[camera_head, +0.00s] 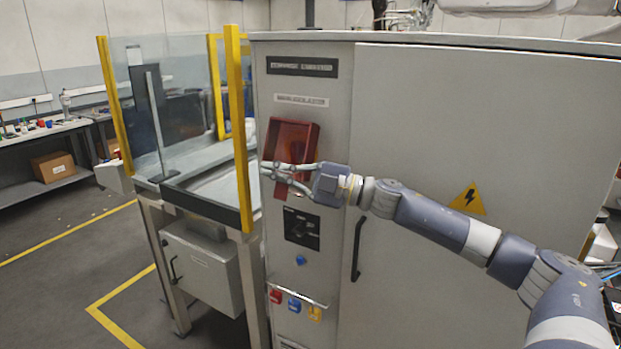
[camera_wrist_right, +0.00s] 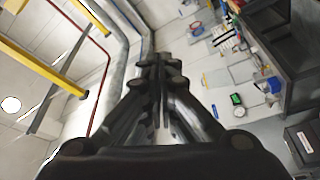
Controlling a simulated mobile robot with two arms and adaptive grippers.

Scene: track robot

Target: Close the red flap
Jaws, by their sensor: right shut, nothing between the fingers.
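The red flap (camera_head: 293,140) is on the narrow left panel of the grey cabinet. Its upper part shows as a dark red face with a brighter red rim on the right. A smaller red part shows below, partly hidden behind my gripper. My right gripper (camera_head: 265,170) reaches in from the right across the lower part of the flap, its fingertips pointing left near the cabinet's left edge. It is shut and empty. In the right wrist view the closed fingers (camera_wrist_right: 158,72) point away with nothing between them. I cannot tell whether they touch the flap. My left gripper is not in view.
Below the flap are a black rotary switch (camera_head: 302,228), a blue button (camera_head: 300,260) and several coloured padlocks on a rail. A yellow post (camera_head: 238,130) of a glass enclosure stands just left of the fingertips. The cabinet door has a black handle (camera_head: 357,250).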

